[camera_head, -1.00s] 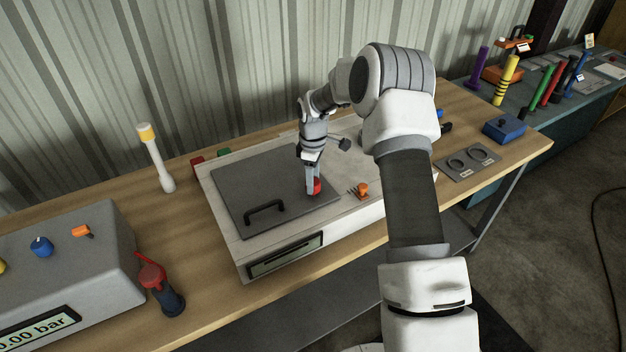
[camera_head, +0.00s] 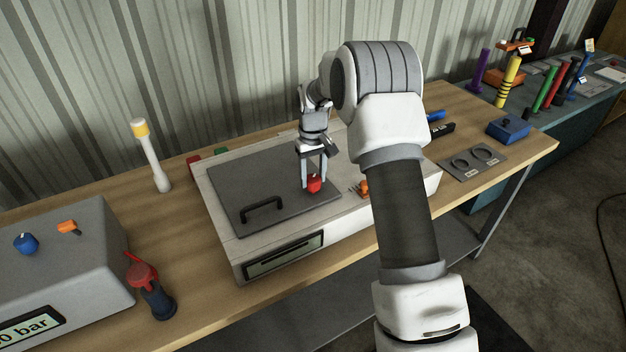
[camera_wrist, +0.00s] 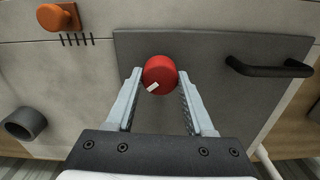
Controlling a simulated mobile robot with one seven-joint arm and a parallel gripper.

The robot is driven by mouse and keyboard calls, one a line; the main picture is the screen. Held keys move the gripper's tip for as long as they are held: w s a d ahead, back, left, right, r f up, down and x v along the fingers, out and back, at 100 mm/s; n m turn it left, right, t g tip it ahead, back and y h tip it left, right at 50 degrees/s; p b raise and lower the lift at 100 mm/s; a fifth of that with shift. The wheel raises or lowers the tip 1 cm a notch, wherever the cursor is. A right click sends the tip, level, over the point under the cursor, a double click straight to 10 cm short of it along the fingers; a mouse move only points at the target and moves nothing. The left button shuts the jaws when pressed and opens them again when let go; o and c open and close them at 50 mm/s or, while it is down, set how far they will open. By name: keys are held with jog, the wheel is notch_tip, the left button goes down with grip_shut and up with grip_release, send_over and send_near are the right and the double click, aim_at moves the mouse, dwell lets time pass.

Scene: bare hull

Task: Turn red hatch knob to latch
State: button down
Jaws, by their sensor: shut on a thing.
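The red hatch knob (camera_head: 314,183) sits near the right edge of the dark grey hatch lid (camera_head: 240,178) on the white box. It also shows at the top middle of the wrist view (camera_wrist: 160,72), with a white mark on its lower face, tilted off the straight line. My gripper (camera_head: 313,184) reaches down from above, with its fingers on both sides of the knob. In the wrist view my gripper (camera_wrist: 160,82) has its fingertips against the knob's left and right sides. The lid lies flat and closed on the box as far as I can see.
A black handle (camera_head: 263,208) stands up from the lid. An orange knob (camera_wrist: 55,17) with tick marks is beside the lid. A grey console (camera_head: 60,260) and a red-topped dark bottle (camera_head: 150,290) stand left. A white, yellow-topped stick (camera_head: 150,155) stands behind.

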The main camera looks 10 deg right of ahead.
aim_at(313, 178)
jog(key=m+b, duration=0.1)
jog(key=m, duration=0.2)
jog(key=shift+m, duration=2.2)
jog(key=shift+c, duration=1.3)
grip_release()
notch_tip(313, 178, up, 18)
jog(key=shift+f+b, duration=0.25)
jog(key=shift+b, duration=0.1)
